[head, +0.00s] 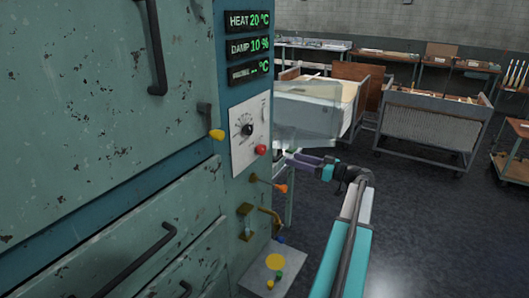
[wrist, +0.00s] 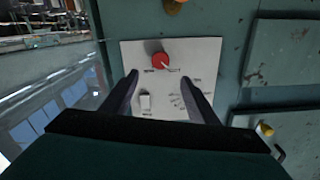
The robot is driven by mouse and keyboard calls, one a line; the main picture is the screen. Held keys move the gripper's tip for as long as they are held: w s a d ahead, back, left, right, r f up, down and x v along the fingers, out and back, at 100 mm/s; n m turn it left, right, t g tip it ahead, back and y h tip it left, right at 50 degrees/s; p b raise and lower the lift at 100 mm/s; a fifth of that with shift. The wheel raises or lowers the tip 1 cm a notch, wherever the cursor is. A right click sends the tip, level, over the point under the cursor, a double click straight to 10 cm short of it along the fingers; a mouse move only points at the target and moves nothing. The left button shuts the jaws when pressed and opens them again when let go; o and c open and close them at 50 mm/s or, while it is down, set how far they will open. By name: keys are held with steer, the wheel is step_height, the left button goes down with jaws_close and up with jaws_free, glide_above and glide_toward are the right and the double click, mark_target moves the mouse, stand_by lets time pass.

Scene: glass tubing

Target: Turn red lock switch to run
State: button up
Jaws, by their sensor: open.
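The red lock switch (head: 261,150) is a round red knob low on the white control panel (head: 239,158) of the green cabinet. In the wrist view the red lock switch (wrist: 160,60) shows at one end of the panel, with a pale mark pointing toward the lower right and small labels on either side, too small to read. My gripper (wrist: 160,77) is open, its two dark fingers on either side of the line to the knob and the knob just past the tips. In the head view my gripper (head: 287,157) is right of the knob. Contact cannot be told.
A black dial (head: 247,129) sits above the knob in the head view. A yellow-tipped handle (head: 216,134) and an orange-tipped lever (head: 281,188) stick out nearby.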

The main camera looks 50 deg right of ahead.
mark_target(264, 150)
steer(key=p+x, duration=0.5)
steer(key=x, duration=0.8)
steer(key=shift+w+r, duration=0.1)
steer(key=shift+w, duration=0.25)
steer(key=c, duration=1)
steer(key=shift+a, duration=0.1)
steer(key=shift+c, duration=0.2)
